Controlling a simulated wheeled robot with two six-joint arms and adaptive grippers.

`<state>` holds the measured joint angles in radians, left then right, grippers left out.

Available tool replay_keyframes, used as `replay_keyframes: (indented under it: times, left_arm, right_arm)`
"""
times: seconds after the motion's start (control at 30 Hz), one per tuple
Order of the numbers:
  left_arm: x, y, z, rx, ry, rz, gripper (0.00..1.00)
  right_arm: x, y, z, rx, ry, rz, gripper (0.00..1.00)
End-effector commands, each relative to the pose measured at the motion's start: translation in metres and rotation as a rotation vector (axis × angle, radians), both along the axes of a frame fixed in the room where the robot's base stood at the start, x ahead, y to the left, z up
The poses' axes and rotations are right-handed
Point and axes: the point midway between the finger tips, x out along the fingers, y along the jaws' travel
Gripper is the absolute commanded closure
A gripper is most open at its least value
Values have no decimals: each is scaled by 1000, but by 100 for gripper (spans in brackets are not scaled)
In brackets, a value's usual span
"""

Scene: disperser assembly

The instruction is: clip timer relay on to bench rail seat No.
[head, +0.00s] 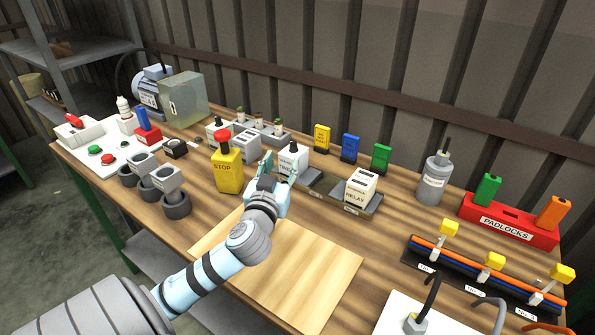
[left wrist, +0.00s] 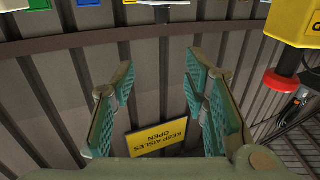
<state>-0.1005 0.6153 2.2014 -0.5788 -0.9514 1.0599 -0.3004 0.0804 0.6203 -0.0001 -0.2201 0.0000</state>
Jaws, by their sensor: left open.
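A white block with a dark knob on top (head: 293,158), which looks like the timer relay, stands at the left end of the dark bench rail (head: 320,185); its print is too small to read. Another white block marked RELAY (head: 361,188) sits at the rail's right end. Between them the rail's middle is bare. My left gripper (head: 278,170) is just in front of the knobbed block, its fingers partly overlapping it in the head view. In the left wrist view the gripper (left wrist: 158,95) is open, with nothing held between its fingers. Contact cannot be told. My right gripper is out of view.
A yellow STOP box (head: 228,171) stands close left of my gripper. Yellow, blue and green tags (head: 351,148) stand behind the rail. A grey canister (head: 433,180) and a red padlock rack (head: 508,220) are at right. A pale wooden board (head: 290,262) lies clear in front.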

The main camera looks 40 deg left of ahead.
Motion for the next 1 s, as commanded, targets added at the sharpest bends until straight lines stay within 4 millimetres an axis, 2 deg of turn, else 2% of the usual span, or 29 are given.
replay_keyframes:
  times: [0.03, 0.13, 0.27, 0.5, 1.0]
  left_arm:
    - [0, 0, -14, 1, 0, 1, 59]
    - [-1, 1, -25, 1, 0, 2, 59]
    - [9, 7, -27, 3, -1, 4, 59]
    - [64, 37, -25, -1, -2, 3, 59]
    - [127, 70, -26, 0, 0, -2, 59]
  right_arm:
    - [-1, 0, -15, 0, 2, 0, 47]
    - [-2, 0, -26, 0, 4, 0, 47]
    - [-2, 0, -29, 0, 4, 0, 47]
    - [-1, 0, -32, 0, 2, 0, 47]
    - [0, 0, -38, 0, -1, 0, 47]
